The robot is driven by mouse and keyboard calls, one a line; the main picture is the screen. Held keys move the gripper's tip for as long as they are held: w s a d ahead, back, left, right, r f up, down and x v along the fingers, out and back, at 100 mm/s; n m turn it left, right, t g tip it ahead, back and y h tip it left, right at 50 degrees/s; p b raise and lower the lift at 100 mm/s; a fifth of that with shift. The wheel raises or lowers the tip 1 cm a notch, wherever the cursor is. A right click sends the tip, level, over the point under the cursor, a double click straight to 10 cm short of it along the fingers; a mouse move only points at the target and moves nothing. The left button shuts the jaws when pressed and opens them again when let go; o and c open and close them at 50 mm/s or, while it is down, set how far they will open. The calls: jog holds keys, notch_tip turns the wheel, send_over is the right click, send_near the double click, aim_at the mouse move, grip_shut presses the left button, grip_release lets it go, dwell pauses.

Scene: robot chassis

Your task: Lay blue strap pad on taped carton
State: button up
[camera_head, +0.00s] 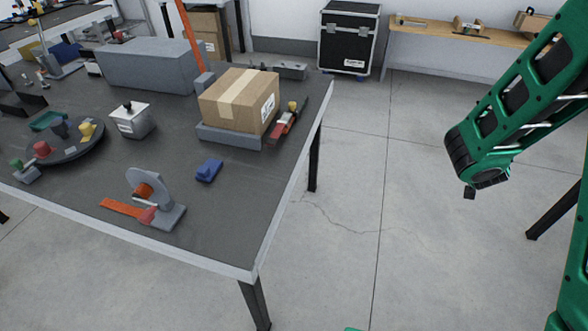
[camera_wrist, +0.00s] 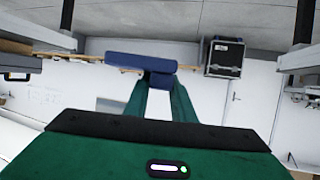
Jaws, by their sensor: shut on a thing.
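The taped carton (camera_head: 238,99), brown with a pale tape band, sits upright on a low grey base (camera_head: 229,136) near the table's right edge. In the wrist view, my gripper (camera_wrist: 160,92) has green fingers closed on a dark blue pad (camera_wrist: 141,60), which lies crosswise beyond the fingertips. A smaller blue part shows right beside the fingertips. In the head view, my green arm is at the right, over the floor and well apart from the carton. The gripper and held pad cannot be made out there.
The dark table (camera_head: 215,218) also holds a small blue piece (camera_head: 209,170), a grey disc fixture (camera_head: 152,191), a red tool (camera_head: 284,124) beside the carton, a grey block (camera_head: 160,66) and a round tray (camera_head: 68,148). A black case (camera_head: 348,37) stands behind. The floor between table and arm is clear.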

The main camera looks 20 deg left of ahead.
jog(key=shift+w+a, duration=0.1)
jog(key=shift+a, duration=0.15)
